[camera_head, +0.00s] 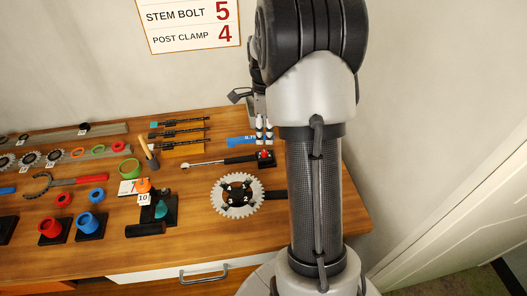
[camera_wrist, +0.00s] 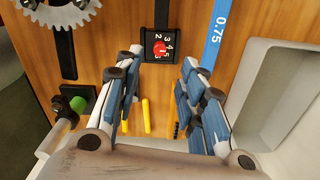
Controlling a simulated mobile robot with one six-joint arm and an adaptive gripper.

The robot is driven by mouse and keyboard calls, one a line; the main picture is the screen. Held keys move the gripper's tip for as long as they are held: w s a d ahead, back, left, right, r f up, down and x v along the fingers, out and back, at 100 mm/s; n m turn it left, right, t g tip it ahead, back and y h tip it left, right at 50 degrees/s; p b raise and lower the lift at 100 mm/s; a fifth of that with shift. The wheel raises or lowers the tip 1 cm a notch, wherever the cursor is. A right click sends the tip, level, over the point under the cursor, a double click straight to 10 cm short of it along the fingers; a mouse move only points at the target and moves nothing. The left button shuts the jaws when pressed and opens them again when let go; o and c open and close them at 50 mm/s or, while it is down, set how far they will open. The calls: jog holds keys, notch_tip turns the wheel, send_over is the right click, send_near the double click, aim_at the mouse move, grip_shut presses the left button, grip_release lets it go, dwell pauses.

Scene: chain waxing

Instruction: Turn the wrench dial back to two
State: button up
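The wrench dial (camera_wrist: 160,45) is a small black block with white numbers 2 to 5 and a red knob (camera_wrist: 159,48). It lies just beyond my fingertips, near the top middle of the wrist view. In the head view the dial (camera_head: 266,158) is at the right end of the torque wrench (camera_head: 222,160). I cannot tell which number the knob points to. My gripper (camera_wrist: 161,62) is open and empty, with its blue-padded fingers apart on either side below the dial. In the head view my arm hides most of the gripper.
A toothed chainring (camera_head: 226,207) lies in front of the wrench. A wall sign (camera_head: 190,28) reads STEM BOLT 5, POST CLAMP 4.

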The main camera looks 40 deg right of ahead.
aim_at(264, 151)
notch_tip(264, 151, down, 8)
jog(key=shift+f+b, duration=0.2)
jog(key=shift+b, duration=0.85)
grip_shut()
